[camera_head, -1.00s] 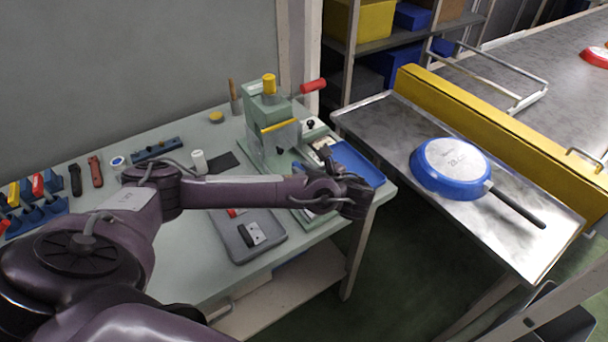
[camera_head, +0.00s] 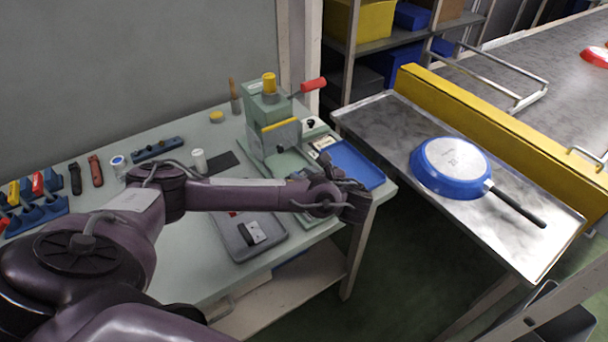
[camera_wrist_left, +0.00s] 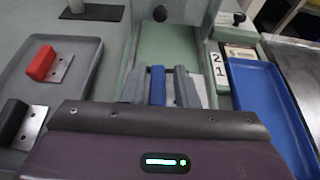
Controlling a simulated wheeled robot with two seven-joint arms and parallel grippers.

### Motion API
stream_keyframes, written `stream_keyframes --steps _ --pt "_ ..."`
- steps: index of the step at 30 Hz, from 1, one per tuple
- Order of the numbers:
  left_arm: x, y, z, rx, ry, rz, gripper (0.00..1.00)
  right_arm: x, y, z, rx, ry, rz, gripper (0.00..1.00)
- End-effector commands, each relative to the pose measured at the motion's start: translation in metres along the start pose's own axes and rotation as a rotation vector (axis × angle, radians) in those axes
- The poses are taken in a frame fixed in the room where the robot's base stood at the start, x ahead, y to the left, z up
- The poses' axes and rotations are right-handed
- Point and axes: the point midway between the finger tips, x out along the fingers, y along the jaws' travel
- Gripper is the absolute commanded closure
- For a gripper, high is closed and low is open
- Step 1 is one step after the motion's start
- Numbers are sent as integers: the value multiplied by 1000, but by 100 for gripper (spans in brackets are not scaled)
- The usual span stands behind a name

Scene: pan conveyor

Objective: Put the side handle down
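My left gripper (camera_head: 352,200) is over the right front end of the workbench, by the green press (camera_head: 272,125). In the left wrist view its two grey fingers (camera_wrist_left: 157,88) are closed on either side of a narrow blue piece, which looks like a blue side handle (camera_wrist_left: 157,84). The head view does not show this handle clearly. A grey tray (camera_head: 230,240) on the bench holds a black side handle (camera_head: 257,231) and a red side handle (camera_wrist_left: 42,62), each with a metal plate. My right gripper is not in view.
A blue tray (camera_head: 352,163) lies right of the press. A blue pan (camera_head: 452,168) lies upside down on the metal table (camera_head: 390,120), its black handle toward the front right. A floor gap separates bench and table. Tools and holders fill the bench's left side.

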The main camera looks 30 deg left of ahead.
Motion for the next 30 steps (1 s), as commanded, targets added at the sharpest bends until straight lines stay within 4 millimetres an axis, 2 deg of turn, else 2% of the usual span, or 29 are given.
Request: stream_keyframes --steps 1,2,9,14,15,19,21,22,30 --pt "1 2 -7 17 3 -1 66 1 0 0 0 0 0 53" --pt "1 3 -8 17 3 -1 63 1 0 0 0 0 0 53" --pt "1 3 -10 23 4 -2 63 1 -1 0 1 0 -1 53" --pt "-3 3 -1 21 4 -2 63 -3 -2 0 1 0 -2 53" --pt "-5 3 5 20 4 -3 63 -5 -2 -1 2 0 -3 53" --pt "-31 1 1 17 7 -7 63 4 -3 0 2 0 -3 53" --pt "-50 1 13 18 5 -5 63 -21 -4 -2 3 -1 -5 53" --pt "-58 1 13 16 5 -6 63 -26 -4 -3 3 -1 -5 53" --pt "-84 1 15 12 3 -2 63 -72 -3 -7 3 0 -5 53"
